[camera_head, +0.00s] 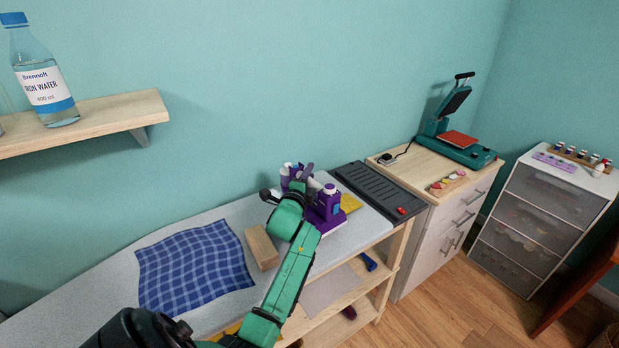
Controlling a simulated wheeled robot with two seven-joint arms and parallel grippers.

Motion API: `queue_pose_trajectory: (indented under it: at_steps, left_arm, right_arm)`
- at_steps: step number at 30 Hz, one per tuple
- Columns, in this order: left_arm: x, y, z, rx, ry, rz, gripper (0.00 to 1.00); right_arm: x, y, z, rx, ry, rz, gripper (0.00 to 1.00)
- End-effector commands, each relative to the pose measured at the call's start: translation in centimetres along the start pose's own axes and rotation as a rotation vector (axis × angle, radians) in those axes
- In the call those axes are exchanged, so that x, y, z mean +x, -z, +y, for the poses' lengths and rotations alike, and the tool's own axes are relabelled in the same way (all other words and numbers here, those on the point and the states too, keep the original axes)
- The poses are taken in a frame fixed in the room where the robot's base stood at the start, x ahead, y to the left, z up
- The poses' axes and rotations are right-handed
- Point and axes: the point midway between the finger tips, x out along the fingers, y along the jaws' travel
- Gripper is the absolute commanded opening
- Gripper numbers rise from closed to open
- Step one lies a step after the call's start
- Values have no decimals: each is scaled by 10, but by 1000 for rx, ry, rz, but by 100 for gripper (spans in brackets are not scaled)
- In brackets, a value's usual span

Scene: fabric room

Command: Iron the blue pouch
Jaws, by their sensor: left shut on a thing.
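A blue checked cloth piece, the blue pouch (195,267), lies nearly flat on the grey ironing surface (100,268) left of centre. My left arm reaches in from the bottom to the right of it. My left gripper (305,183) is shut on a purple and white thing that looks like the iron (327,208), near the right part of the surface and well apart from the pouch. The arm and wrist hide part of the iron and the grip. My right gripper is not in view.
A wooden block (262,246) lies between pouch and arm. A yellow cloth (350,202) lies by the iron, with a dark ribbed tray (378,188) to the right. A teal heat press (458,140) stands on the cabinet. A wall shelf (95,122) holds a water bottle (42,85).

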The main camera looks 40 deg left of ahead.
Motion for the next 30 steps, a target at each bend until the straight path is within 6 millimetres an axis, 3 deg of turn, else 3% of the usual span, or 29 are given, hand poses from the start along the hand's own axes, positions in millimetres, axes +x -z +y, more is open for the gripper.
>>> queue_pose_trajectory:
  at_steps: [1, 30]
  left_arm:
    - [1, 0, -12, 2, 14, 2, 0]
    - [11, -3, -60, 2, 17, 4, 0]
  right_arm:
    - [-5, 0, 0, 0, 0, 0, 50]
    - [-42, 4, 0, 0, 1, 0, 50]
